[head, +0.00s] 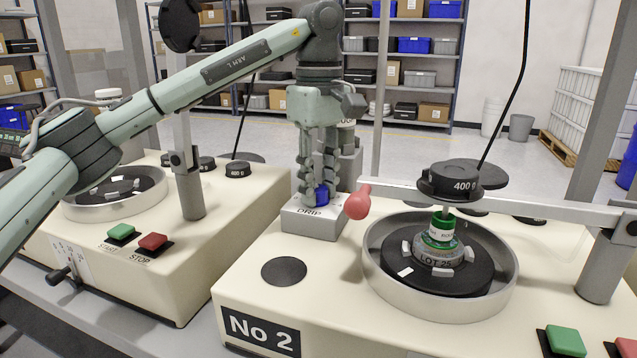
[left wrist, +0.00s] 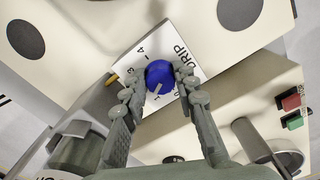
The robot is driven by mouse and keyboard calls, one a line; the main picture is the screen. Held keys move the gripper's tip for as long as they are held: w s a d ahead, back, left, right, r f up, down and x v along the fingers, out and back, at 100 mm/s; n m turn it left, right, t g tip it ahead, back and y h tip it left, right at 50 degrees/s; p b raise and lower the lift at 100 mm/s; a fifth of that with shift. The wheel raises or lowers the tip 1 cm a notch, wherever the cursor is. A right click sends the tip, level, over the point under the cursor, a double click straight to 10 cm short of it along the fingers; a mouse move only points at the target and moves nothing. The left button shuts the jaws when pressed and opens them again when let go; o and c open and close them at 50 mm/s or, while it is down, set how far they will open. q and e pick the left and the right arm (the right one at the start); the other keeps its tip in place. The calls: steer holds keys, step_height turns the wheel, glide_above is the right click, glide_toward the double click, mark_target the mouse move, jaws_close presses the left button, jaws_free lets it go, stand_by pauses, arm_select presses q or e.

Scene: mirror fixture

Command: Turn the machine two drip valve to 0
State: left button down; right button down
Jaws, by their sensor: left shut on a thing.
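The drip valve is a blue knob (head: 322,196) on a grey box marked DRIP (head: 312,222) on the machine labelled No 2 (head: 259,331). My left gripper (head: 318,190) comes down from above and is shut on the blue knob. In the left wrist view the knob (left wrist: 160,76) sits between the two fingers (left wrist: 162,82). A pale pointer mark on the knob points down and left in that view. My right gripper is not in view.
A red ball-ended lever (head: 357,204) stands just right of the valve box. A round pan (head: 440,310) holds a piece marked LOT 25, under a 400 g weight (head: 459,182) on a bar. Another machine with START and STOP buttons (head: 152,241) stands at left.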

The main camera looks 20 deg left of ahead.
mark_target(319, 188)
arm_select(q)
steer(key=n, duration=0.6)
steer(key=shift+w+r+n, duration=0.1)
steer(key=shift+w+n, duration=0.05)
steer(key=shift+n, duration=0.15)
steer(key=n, duration=0.6)
steer(key=shift+a, duration=0.1)
stand_by(0.3)
steer(key=c, duration=1.2)
jaws_free()
step_height(319, 188, up, 12)
steer(key=shift+f, duration=0.1)
